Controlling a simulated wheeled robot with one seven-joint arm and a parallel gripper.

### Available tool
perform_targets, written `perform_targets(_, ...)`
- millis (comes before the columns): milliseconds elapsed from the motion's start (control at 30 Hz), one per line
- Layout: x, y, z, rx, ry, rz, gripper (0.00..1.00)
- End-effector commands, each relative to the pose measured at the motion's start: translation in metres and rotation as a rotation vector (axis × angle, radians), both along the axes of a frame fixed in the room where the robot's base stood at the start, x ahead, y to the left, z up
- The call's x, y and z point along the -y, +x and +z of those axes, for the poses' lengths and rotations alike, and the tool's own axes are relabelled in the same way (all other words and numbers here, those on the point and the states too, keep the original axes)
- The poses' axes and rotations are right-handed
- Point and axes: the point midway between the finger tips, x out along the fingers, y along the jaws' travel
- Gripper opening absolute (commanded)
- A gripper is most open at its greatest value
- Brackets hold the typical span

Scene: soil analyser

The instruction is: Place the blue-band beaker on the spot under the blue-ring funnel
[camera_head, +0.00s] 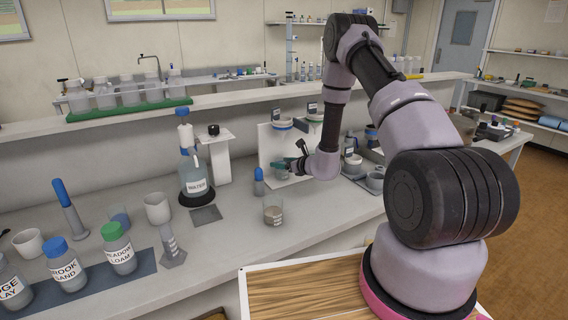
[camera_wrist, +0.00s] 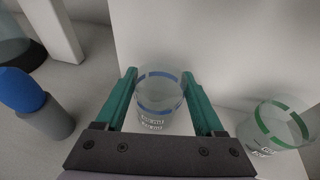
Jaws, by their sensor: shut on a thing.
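The blue-band beaker (camera_wrist: 158,98) is clear glass with a blue band near its rim. It stands between the teal fingers of my gripper (camera_wrist: 160,100), which is shut on it. In the head view my gripper (camera_head: 291,164) is in front of the white stand panel, below the blue-ring funnel (camera_head: 282,124). The beaker is small and mostly hidden there. I cannot tell whether its base touches the surface. The funnel and the spot are not visible in the wrist view.
A green-band beaker (camera_wrist: 276,124) stands close on the right in the wrist view. A blue-capped grey cylinder (camera_wrist: 38,104) is at the left. The white panel (camera_wrist: 225,45) rises just behind my gripper.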

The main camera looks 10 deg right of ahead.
Motion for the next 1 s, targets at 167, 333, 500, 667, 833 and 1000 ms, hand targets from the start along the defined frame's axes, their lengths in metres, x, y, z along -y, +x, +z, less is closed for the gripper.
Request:
perform_targets(167, 0.0, 0.0, -0.003, 0.0, 0.0, 0.0, 0.86)
perform_targets(333, 0.0, 0.0, -0.003, 0.0, 0.0, 0.0, 1.0)
perform_targets(500, 0.001, 0.0, 0.0, 0.0, 0.0, 0.0, 1.0)
perform_targets(667, 0.01, -0.015, 0.005, -0.003, -0.001, -0.001, 1.0)
perform_targets(833, 0.027, -0.046, 0.016, -0.002, 0.0, -0.003, 1.0)
perform_targets(1000, 0.043, -0.075, 0.027, -0.002, 0.001, -0.003, 1.0)
